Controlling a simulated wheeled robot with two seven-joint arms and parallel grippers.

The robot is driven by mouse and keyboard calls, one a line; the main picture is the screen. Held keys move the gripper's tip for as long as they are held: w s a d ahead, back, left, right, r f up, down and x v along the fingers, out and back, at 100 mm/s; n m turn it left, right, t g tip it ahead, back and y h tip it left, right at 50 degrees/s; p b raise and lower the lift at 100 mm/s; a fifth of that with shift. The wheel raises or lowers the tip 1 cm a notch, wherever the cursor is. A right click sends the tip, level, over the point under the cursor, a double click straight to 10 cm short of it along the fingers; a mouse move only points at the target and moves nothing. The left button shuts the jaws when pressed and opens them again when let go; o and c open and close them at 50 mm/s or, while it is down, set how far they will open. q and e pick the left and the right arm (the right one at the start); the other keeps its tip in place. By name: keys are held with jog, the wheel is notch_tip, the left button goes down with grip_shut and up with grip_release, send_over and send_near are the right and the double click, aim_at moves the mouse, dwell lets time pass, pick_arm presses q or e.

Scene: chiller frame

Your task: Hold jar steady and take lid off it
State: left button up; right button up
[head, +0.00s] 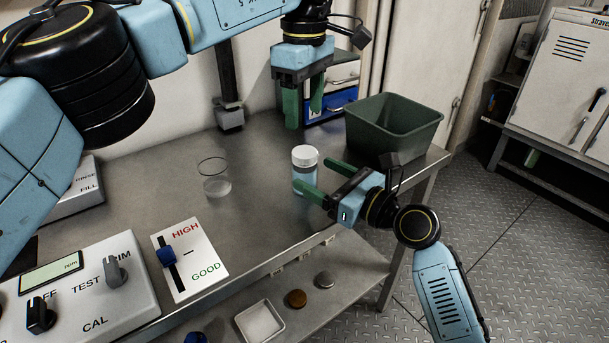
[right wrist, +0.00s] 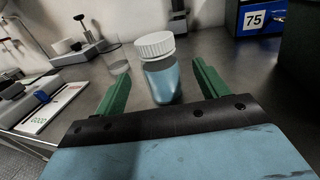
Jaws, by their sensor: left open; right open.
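A clear jar of blue liquid (head: 305,181) with a white ribbed lid (head: 305,156) stands upright on the metal bench. The lid (right wrist: 155,45) sits on the jar (right wrist: 162,80) in the right wrist view. My right gripper (head: 322,178) is open, low at the jar's right side, with its green fingers pointing toward it. In the right wrist view its fingers (right wrist: 158,90) show either side of the jar, with gaps; contact cannot be seen. My left gripper (head: 303,108) is open and empty, pointing down above the bench, behind the jar and higher than it.
A clear empty-looking beaker (head: 214,178) stands left of the jar. A green bin (head: 395,128) is at the bench's right end, near a blue drawer (head: 331,104). A HIGH/GOOD slider panel (head: 190,260) and a control box (head: 80,295) lie front left.

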aim_at(298, 164)
jog(key=x, duration=0.6)
jog(key=shift+w, duration=0.1)
